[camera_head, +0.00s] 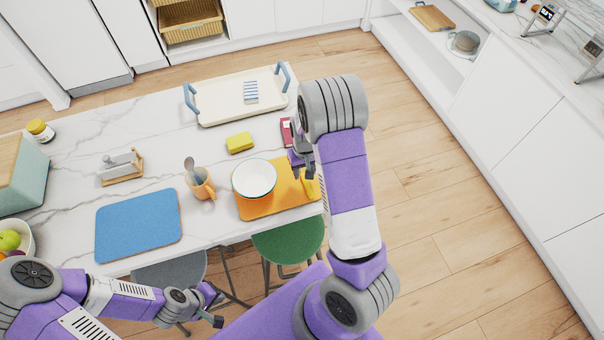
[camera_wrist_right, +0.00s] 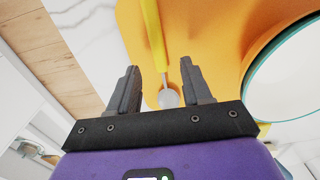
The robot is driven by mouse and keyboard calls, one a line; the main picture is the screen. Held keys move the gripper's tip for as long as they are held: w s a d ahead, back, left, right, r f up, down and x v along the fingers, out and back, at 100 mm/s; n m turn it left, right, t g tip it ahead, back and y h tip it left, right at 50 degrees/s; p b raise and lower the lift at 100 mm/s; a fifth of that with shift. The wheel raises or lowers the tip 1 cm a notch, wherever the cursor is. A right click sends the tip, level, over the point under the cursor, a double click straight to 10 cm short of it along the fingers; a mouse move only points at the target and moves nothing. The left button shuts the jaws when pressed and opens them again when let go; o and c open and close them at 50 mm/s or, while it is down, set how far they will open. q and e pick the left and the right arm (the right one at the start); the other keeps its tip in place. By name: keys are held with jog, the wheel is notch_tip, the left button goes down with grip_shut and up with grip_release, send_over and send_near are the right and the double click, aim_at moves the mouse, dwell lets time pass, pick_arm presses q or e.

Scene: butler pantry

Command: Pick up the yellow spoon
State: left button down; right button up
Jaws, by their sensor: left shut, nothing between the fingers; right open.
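The yellow spoon (camera_wrist_right: 152,30) lies on the orange mat (camera_head: 252,206), to the right of the white bowl (camera_head: 255,178). In the right wrist view its yellow handle runs away from the gripper, and its grey head shows between the fingers. My right gripper (camera_wrist_right: 159,70) is open over the spoon, with one finger on each side of it in the picture; I cannot tell the height gap. In the head view my right gripper (camera_head: 302,165) and arm partly hide the spoon. My left gripper (camera_head: 214,306) is shut and empty, in front of the table's near edge.
An orange mug (camera_head: 203,186) with a spoon-like utensil stands left of the bowl. A yellow sponge (camera_head: 240,142), a blue mat (camera_head: 138,223) and a tray (camera_head: 228,98) with blue handles lie on the marble table. Stools (camera_head: 288,243) stand at the near edge.

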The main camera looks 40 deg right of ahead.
aim_at(303, 175)
notch_tip(303, 175, down, 4)
jog(key=shift+s, duration=0.1)
grip_shut()
